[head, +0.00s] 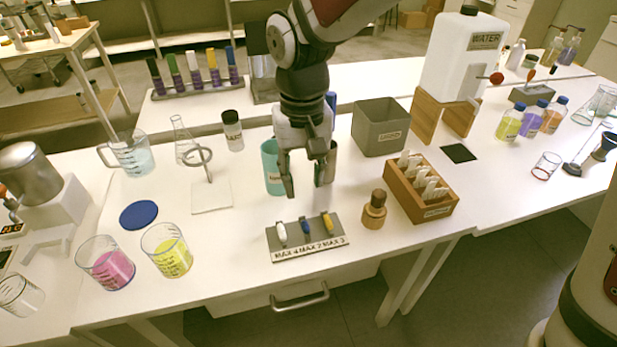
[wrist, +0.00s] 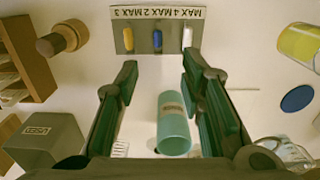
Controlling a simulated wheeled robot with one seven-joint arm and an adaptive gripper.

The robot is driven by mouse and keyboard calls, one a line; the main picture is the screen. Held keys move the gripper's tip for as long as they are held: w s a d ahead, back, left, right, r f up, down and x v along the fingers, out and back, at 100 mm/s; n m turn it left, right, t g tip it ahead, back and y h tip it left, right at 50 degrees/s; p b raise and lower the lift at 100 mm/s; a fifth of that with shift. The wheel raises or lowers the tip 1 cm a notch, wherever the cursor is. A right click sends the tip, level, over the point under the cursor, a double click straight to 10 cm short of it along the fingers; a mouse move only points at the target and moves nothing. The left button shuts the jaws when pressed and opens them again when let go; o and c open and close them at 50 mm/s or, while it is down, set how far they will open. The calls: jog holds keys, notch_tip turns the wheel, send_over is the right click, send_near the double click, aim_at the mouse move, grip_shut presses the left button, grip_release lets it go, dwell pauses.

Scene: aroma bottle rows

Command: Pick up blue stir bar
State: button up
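The blue stir bar (head: 305,227) lies in the middle slot of a grey holder (head: 319,242) labelled MAX 4, MAX 2, MAX 3. A white stir bar (head: 281,233) lies to its left and a yellow one (head: 327,221) to its right. In the wrist view the blue bar (wrist: 157,40) is at the top centre, between the white and yellow bars. My gripper (head: 305,182) is open and empty, pointing down above the table behind the holder. In the wrist view its fingers (wrist: 160,82) stand wide apart, with the blue bar beyond their tips.
A teal cup (head: 271,168) stands close behind my gripper, with a grey bin (head: 380,127) to the right. A wooden-topped bottle (head: 374,209) and a wooden box of white items (head: 433,199) are right of the holder. Beakers with pink (head: 108,268) and yellow liquid (head: 172,256) stand left.

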aim_at(306, 227)
notch_tip(306, 227, down, 14)
jog(key=shift+d+r+b, duration=0.15)
jog(key=shift+r+b, duration=0.1)
jog(key=shift+b, duration=0.95)
grip_shut()
